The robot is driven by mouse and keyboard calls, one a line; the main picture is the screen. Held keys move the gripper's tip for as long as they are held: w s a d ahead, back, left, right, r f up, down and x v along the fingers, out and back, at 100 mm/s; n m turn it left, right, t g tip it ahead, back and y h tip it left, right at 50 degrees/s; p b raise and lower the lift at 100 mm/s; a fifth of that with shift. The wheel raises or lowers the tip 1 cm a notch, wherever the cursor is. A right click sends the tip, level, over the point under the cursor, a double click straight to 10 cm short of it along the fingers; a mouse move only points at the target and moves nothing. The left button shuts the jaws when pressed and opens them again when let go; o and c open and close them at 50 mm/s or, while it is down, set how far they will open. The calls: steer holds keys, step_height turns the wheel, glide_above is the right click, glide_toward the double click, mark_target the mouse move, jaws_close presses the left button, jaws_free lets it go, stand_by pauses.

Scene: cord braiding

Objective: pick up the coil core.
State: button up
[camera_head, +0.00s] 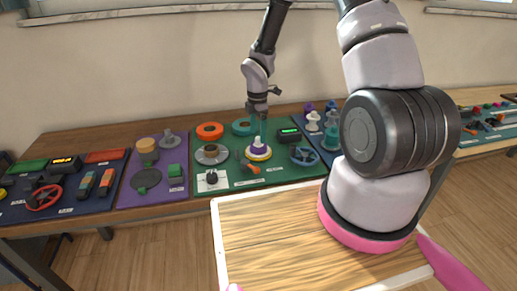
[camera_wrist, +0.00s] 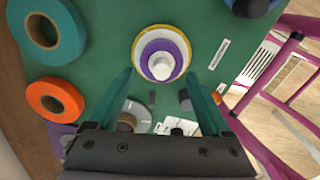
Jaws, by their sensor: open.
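A round stepped piece of yellow, purple and white, apparently the coil core (camera_head: 258,150), stands upright on the green mat (camera_head: 225,185) in the head view. In the wrist view the coil core (camera_wrist: 162,55) is seen from above, with a white knob-like top, a purple ring and a yellow outer ring. My gripper (camera_head: 258,128) hangs just above it in the head view. In the wrist view my gripper (camera_wrist: 160,78) is open, its teal fingers spread and nothing between them. The piece lies just beyond the fingertips, apart from them.
An orange roll (camera_wrist: 55,100) and a teal roll (camera_wrist: 47,32) lie left of the piece in the wrist view. A grey disc (camera_head: 211,154), a white card with a black knob (camera_head: 211,180) and a blue wheel (camera_head: 304,156) lie near it. A purple mat (camera_head: 125,195) adjoins on the left.

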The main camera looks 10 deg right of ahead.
mark_target(258, 145)
steer(key=f, duration=0.4)
steer(key=shift+d, duration=0.2)
jaws_close()
steer(key=shift+r, duration=0.1)
